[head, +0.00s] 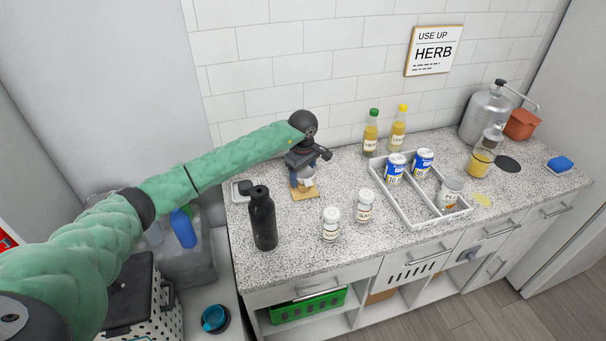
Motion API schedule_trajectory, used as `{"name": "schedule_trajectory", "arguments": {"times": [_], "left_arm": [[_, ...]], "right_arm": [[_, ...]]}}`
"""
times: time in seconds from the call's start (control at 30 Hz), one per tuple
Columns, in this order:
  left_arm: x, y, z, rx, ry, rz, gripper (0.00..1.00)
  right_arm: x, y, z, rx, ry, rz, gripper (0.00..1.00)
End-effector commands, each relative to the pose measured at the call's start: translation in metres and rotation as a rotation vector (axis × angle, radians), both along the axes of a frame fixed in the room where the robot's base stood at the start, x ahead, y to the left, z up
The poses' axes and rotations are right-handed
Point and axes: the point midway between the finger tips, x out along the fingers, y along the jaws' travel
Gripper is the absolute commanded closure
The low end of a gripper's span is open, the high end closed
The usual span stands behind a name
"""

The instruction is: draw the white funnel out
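My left gripper (306,170) hangs pointing down over a small wooden board (312,194) on the counter, left of its middle. A small pale object, which may be the white funnel (307,183), shows right below and between the fingers. Its shape is mostly hidden by the gripper. A blue item shows beside it at the left, also partly covered. Whether the fingers touch or grip the pale object is too small to tell. My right gripper is out of view.
A black bottle (263,220) stands in front of the board at the left. Two white-lidded jars (331,224) (364,206) stand to the right. A divided white tray (418,221) holds cans and a jar. Oil bottles (371,133) stand near the wall.

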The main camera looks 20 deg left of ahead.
Motion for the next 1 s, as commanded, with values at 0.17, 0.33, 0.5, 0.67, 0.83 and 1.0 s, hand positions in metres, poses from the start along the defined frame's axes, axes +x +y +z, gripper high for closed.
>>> {"name": "schedule_trajectory", "arguments": {"times": [0.17,0.33,0.5,0.67,0.83,1.0], "left_arm": [[0.000,0.000,0.000,0.000,0.000,0.000,0.56],[0.000,0.000,0.003,0.001,0.000,0.000,0.57],[0.001,0.000,0.010,0.000,-0.001,0.001,0.57],[0.000,0.000,0.016,0.000,0.000,0.000,0.57],[0.000,0.000,0.023,0.001,0.000,-0.001,0.57],[0.000,0.000,0.030,0.000,-0.001,-0.001,0.57]], "right_arm": [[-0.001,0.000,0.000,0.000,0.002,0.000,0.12],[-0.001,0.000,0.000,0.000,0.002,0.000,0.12],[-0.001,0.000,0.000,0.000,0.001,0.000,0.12],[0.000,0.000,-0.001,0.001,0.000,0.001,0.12],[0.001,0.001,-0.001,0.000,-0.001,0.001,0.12],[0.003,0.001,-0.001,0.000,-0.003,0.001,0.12]]}}
